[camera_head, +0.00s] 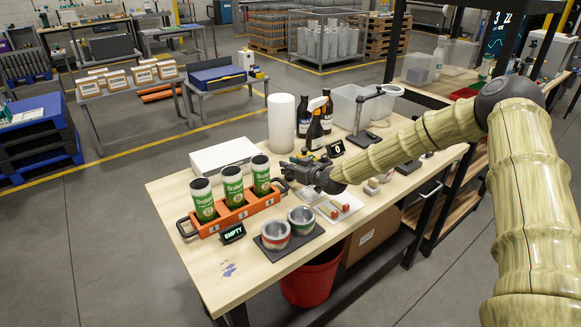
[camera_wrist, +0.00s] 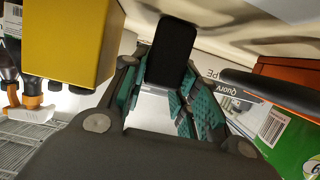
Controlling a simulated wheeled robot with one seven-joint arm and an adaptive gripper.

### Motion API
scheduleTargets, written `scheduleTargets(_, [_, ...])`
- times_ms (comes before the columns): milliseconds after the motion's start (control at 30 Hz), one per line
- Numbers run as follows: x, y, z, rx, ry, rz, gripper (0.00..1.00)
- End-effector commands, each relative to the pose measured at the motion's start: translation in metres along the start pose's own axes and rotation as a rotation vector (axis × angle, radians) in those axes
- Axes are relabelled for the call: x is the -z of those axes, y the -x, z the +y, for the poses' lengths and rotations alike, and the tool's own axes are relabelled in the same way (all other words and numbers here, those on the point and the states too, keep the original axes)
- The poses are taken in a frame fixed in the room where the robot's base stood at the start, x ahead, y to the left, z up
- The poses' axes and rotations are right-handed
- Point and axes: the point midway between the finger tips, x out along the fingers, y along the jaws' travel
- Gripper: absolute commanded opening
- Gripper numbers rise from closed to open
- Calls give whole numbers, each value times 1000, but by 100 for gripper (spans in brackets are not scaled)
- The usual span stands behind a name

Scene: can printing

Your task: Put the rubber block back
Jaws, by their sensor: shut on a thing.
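My gripper (camera_head: 300,172) is over the table, just right of the orange carrier. In the wrist view its teal-padded fingers (camera_wrist: 160,95) are closed on a dark block (camera_wrist: 172,52), which I take for the rubber block. The block sticks out beyond the fingertips. In the head view I cannot make the block out against the dark gripper. Which spot on the table belongs to the block is not clear from these frames.
The orange carrier (camera_head: 232,217) holds three green cans (camera_head: 232,186). Two grey cups (camera_head: 301,219) stand on a dark mat in front. A white tray (camera_head: 338,208) lies right of them. A white box (camera_head: 224,154), white roll (camera_head: 281,123) and bottles (camera_head: 315,125) stand behind.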

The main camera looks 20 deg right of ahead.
Motion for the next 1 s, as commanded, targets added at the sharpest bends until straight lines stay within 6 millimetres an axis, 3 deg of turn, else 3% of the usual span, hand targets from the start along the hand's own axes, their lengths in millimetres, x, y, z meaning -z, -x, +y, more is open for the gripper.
scheduleTargets(167, [-3, -1, 0, 0, 0, 0, 6])
scheduleTargets(200, [-3, -1, 0, 0, 0, 0, 32])
scheduleTargets(300, [-2, 0, 0, 0, 0, 0, 50])
scheduleTargets(733, [2, 1, 0, 0, 0, 0, 51])
scheduleTargets(1000, [-1, 29, 0, 0, 0, 0, 51])
